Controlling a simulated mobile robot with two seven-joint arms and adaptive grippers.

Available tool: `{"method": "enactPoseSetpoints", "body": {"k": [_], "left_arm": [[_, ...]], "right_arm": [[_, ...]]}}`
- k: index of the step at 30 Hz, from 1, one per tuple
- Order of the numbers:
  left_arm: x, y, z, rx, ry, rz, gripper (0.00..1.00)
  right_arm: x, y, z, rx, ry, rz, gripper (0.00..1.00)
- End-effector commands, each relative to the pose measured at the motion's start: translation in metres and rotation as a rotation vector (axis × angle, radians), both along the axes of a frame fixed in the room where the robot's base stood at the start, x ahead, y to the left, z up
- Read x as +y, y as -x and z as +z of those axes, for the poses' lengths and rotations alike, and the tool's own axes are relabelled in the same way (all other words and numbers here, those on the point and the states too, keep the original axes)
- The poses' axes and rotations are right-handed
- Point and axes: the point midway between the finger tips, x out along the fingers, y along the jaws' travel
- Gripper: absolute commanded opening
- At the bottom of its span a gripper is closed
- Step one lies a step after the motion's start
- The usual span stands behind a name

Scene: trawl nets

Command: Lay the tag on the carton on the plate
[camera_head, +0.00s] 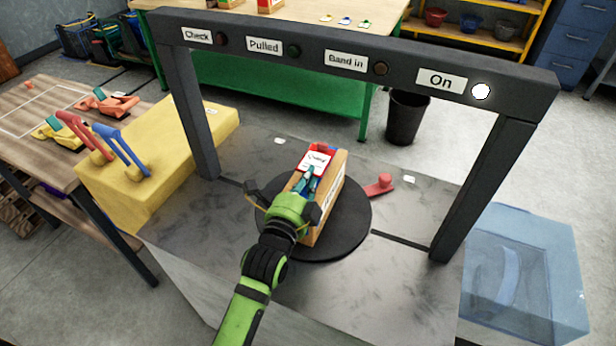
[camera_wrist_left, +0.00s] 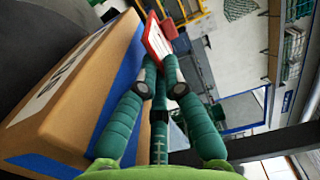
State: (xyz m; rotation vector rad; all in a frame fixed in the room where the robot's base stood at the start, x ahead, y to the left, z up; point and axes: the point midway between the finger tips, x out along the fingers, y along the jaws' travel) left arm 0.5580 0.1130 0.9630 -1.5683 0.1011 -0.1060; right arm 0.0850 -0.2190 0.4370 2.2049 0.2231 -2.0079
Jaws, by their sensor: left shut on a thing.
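The tag (camera_head: 317,158) is white with a red border and some writing. My left gripper (camera_head: 309,177) is shut on its near edge and holds it at the far end of the carton (camera_head: 334,195). In the left wrist view the tag (camera_wrist_left: 156,40) sticks out beyond the fingertips (camera_wrist_left: 160,65), beside the carton's edge. The carton (camera_wrist_left: 70,90) is brown with a blue band and a white label. It stands on the round dark plate (camera_head: 350,222). I cannot tell whether the tag touches the carton. My right gripper is not in view.
A dark frame (camera_head: 310,52) arches over the grey bench, its white "On" lamp (camera_head: 481,91) lit. A red handle (camera_head: 379,185) is right of the plate. A yellow block (camera_head: 160,160) with red and blue levers stands left. A clear blue bin (camera_head: 525,270) is at right.

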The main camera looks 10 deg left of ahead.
Motion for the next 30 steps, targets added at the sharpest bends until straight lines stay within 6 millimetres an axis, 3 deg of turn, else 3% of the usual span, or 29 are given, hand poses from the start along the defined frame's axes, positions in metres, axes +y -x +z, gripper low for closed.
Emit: {"method": "enactPoseSetpoints", "body": {"k": [21,23,24,30], "left_arm": [[0.0,0.0,-0.014,0.005,0.0,-0.001,0.0],[0.0,0.0,-0.015,0.008,0.0,-0.001,0.29],[0.0,0.001,-0.016,0.01,0.0,-0.001,0.33],[0.0,0.001,-0.019,0.017,-0.001,0.0,0.33]], "right_arm": [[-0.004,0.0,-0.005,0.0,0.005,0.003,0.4],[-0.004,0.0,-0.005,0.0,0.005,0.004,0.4],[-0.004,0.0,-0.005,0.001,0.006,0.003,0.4],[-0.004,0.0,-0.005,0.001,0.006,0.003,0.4]]}}
